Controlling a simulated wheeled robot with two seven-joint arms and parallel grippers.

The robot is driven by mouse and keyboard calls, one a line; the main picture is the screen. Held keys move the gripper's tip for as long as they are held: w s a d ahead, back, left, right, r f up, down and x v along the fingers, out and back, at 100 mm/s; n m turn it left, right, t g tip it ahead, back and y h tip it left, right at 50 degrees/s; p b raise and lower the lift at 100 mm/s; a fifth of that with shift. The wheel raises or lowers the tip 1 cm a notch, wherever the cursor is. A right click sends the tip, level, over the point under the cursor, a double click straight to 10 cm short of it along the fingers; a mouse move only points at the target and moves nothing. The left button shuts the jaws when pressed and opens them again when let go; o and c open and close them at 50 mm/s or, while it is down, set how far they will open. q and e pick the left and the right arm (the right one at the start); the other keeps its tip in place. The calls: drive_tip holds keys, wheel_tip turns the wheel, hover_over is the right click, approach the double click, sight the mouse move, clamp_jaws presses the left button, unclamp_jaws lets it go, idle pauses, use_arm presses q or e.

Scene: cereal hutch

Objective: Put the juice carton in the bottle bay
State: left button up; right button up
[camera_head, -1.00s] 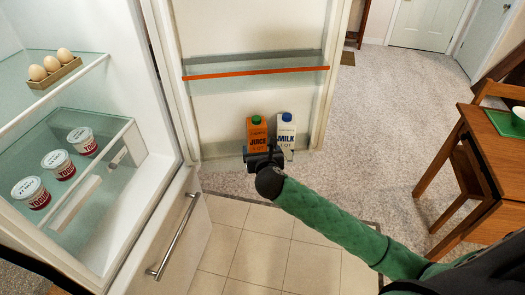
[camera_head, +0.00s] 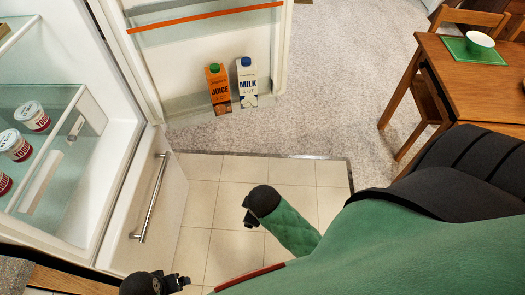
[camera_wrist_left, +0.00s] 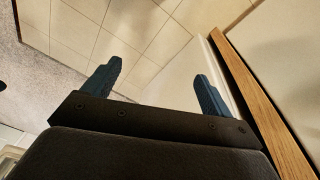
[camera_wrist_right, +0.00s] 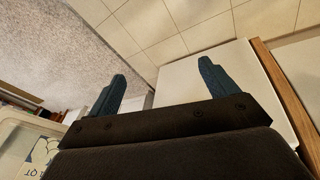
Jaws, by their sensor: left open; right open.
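The orange juice carton (camera_head: 218,92) with a green cap stands upright in the bottle bay (camera_head: 184,104), the low clear bin on the open fridge door. The white milk carton (camera_head: 247,84) with a blue cap stands close on its right. My right gripper (camera_head: 247,217) is open and empty over the tiled floor, well apart from both cartons. Its spread fingers show in the right wrist view (camera_wrist_right: 163,74), with blue print at that view's lower left edge. My left gripper (camera_head: 182,283) is open and empty at the bottom of the head view; its fingers show in the left wrist view (camera_wrist_left: 159,74).
Several yogurt cups (camera_head: 33,117) stand on the fridge shelf at left. A handle (camera_head: 152,198) runs along the lower white front. An orange-edged door shelf (camera_head: 200,17) is above the cartons. A wooden table (camera_head: 460,75) stands at right. The tiled floor is clear.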

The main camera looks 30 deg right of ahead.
drive_tip(key=s+a+f+m+g+y, duration=0.1)
drive_tip(key=s+m+g, duration=0.1)
drive_tip(key=s+m, duration=0.3)
drive_tip(key=s, duration=0.3)
drive_tip(key=shift+a+f+m, duration=0.3)
drive_tip(key=shift+f, duration=0.1)
